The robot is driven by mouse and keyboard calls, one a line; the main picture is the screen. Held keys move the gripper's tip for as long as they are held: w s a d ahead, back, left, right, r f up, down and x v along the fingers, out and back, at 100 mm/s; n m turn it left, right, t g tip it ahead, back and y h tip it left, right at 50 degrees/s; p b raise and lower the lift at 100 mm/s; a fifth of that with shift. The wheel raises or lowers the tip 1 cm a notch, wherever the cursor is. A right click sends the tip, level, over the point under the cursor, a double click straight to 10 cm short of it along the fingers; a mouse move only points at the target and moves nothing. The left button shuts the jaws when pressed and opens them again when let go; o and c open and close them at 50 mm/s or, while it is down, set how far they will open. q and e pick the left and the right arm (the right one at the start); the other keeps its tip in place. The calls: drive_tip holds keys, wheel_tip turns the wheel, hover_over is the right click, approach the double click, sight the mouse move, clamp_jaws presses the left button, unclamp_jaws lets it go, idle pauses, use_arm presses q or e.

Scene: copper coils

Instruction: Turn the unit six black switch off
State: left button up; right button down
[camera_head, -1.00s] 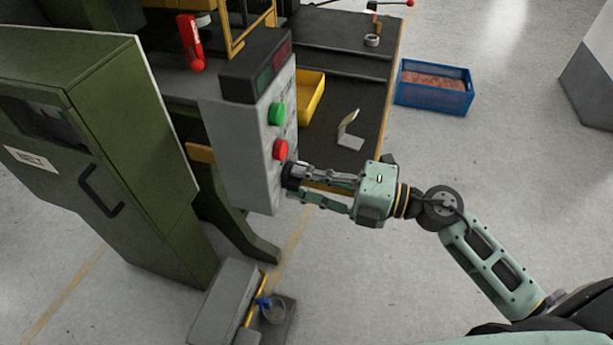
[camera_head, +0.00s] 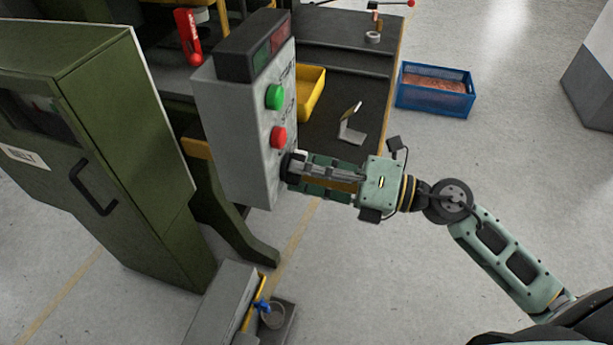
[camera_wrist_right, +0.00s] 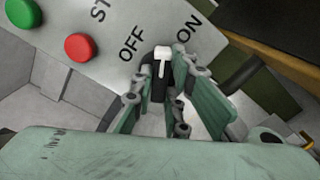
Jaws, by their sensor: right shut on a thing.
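A grey control panel (camera_head: 240,130) carries a green button (camera_head: 274,97), a red button (camera_head: 278,137) and, below them, a black switch. In the right wrist view the black switch (camera_wrist_right: 162,60) has a white mark, which lies between the printed words OFF and ON. My right gripper (camera_head: 291,170) is shut on the switch, with a finger on each side of it. In the wrist view the fingers (camera_wrist_right: 163,72) cover the switch's sides. In the head view the fingers mostly hide the switch. My left gripper is not in view.
A green cabinet (camera_head: 150,190) with a black handle stands left of the panel. A dark workbench (camera_head: 340,60) with a yellow bin (camera_head: 312,92) is behind it. A blue crate (camera_head: 435,90) stands on the floor at right. The floor between crate and arm is clear.

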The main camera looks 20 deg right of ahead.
drive_tip(key=shift+f+n+b, duration=0.15)
drive_tip(key=shift+n+b, duration=5.55)
drive_tip(key=shift+n, duration=0.4)
drive_tip(key=c, duration=1.7)
unclamp_jaws()
drive_tip(key=shift+d, duration=0.1)
drive_tip(key=v, duration=1.2)
